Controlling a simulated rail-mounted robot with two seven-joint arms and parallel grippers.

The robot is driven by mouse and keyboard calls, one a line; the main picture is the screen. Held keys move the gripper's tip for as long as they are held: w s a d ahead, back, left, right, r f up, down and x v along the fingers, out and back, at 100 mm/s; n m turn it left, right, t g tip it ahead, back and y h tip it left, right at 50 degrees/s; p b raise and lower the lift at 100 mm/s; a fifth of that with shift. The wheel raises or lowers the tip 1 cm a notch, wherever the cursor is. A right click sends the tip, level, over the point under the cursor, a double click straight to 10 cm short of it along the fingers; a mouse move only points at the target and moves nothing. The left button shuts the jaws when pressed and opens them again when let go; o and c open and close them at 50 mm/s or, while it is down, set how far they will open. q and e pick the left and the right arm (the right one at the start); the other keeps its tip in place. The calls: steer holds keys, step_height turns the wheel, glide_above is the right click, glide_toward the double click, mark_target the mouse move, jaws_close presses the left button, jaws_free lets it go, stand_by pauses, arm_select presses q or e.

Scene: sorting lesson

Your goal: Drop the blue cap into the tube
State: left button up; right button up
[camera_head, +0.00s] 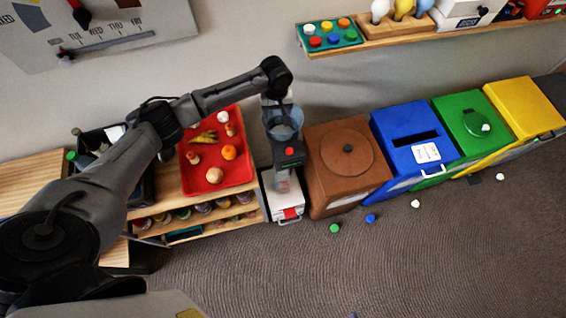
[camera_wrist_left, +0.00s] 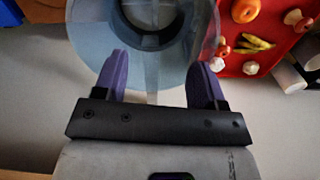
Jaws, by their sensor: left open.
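A small blue cap (camera_head: 370,218) lies on the grey floor in front of the brown and blue bins. A translucent bluish tube (camera_head: 284,126) stands upright-looking on a dark unit with a red button, between the red tray and the brown bin. My left gripper (camera_head: 281,100) is over the tube, its fingers partly hidden in the head view. In the left wrist view its two purple fingers (camera_wrist_left: 160,72) are apart with nothing held between them, and the round tube mouth (camera_wrist_left: 90,45) fills the view ahead. I cannot tell whether the fingers touch it. My right gripper is not in view.
A green cap (camera_head: 334,228) and white caps (camera_head: 415,203) also lie on the floor. Brown (camera_head: 325,165), blue (camera_head: 391,120), green and yellow bins stand along the wall. A red tray (camera_head: 241,175) with food sits left of the tube.

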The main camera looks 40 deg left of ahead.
arm_select(q)
step_height(320, 180, up, 13)
stand_by(0.4)
stand_by(0.5)
